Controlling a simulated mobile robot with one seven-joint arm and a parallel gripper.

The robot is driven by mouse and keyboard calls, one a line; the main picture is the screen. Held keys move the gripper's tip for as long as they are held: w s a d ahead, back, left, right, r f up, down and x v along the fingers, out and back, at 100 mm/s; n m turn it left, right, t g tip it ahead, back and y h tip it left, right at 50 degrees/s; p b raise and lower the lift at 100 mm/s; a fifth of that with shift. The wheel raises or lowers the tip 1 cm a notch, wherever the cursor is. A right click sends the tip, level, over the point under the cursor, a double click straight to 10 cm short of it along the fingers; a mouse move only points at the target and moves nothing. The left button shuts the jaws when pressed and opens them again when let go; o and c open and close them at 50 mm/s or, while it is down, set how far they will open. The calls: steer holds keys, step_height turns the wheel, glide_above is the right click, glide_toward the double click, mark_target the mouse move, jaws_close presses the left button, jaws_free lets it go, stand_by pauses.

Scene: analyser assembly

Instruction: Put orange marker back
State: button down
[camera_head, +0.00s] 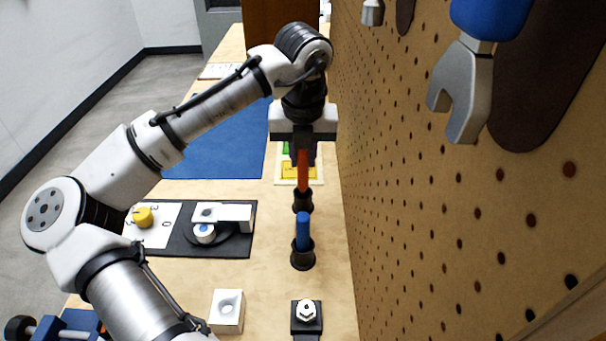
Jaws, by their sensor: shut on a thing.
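The orange marker (303,172) is upright, held from above by my gripper (303,156) near the pegboard. My gripper is shut on it, and the fingers partly hide its upper end. Its lower end is at the mouth of a black cup holder (302,202); I cannot tell how deep it is in it. A blue marker (303,229) stands upright in a nearer black cup holder (302,257).
A pegboard (440,210) with a hanging blue-handled wrench (465,90) rises close on the right. A black plate (240,247) with white parts, a white block (227,312) and a nut on a black base (306,325) lie nearer. A blue mat (225,135) lies behind.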

mark_target(303, 171)
steer(key=shift+f, duration=2.05)
steer(key=shift+f, duration=0.1)
steer(key=c, duration=1.3)
jaws_free()
steer(key=shift+w, duration=0.1)
steer(key=r, duration=0.4)
steer(key=s+r, duration=0.1)
steer(key=r, duration=0.3)
steer(key=s+r, duration=0.1)
steer(key=r, duration=0.3)
steer(key=shift+p, duration=0.3)
